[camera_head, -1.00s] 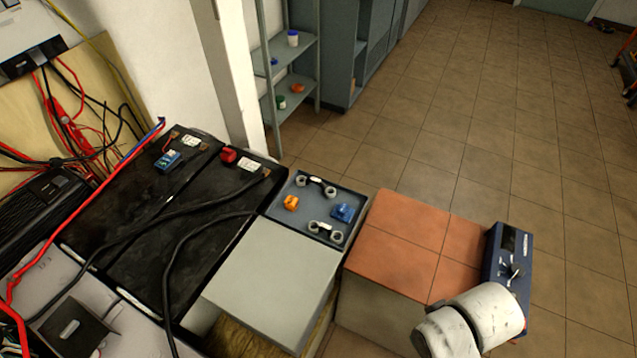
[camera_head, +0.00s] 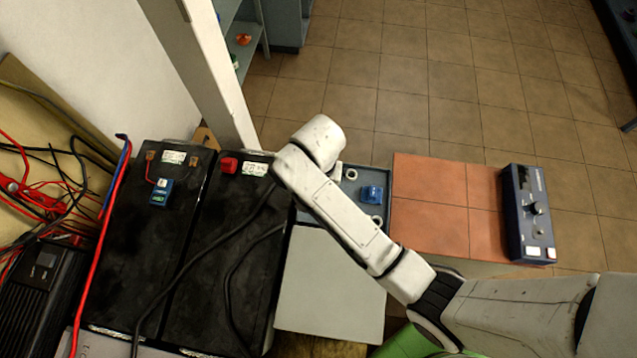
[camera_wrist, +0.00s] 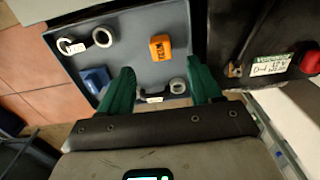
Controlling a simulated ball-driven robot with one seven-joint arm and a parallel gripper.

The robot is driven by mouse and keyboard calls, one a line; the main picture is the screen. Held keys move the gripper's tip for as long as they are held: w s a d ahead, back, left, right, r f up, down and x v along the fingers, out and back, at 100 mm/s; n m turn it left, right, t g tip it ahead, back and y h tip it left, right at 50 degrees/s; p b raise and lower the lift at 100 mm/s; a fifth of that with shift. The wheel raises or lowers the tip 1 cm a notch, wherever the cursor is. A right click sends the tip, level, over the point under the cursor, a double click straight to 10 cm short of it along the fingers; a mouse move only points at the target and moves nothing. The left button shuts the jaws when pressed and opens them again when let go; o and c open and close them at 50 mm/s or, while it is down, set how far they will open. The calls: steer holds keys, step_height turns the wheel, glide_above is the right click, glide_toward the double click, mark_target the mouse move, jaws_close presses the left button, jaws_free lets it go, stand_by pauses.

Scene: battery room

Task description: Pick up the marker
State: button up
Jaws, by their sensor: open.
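My gripper (camera_wrist: 160,76) is open in the wrist view, with two green fingers reaching over a grey tray (camera_wrist: 135,28). An orange block (camera_wrist: 160,47) with dark lettering lies in the tray, just beyond the fingertips and between their lines. A small white piece with dark ends (camera_wrist: 155,99) shows between the fingers; I cannot tell whether they touch it. No pen-shaped marker is clear, and I cannot tell which small piece is the marker. In the head view my arm covers the gripper and part of the tray (camera_head: 381,180).
A blue block (camera_wrist: 96,78) and grey rings (camera_wrist: 103,37) lie in the tray. Black batteries (camera_head: 235,225) with cables stand left of it. A grey box top (camera_head: 325,285) is in front. A blue control box (camera_head: 528,213) stands on orange tiles (camera_head: 430,190) to the right.

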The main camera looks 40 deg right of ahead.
steer(key=f, duration=0.9)
steer(key=shift+w+d, duration=0.2)
steer(key=c, duration=1)
steer(key=shift+c, duration=0.2)
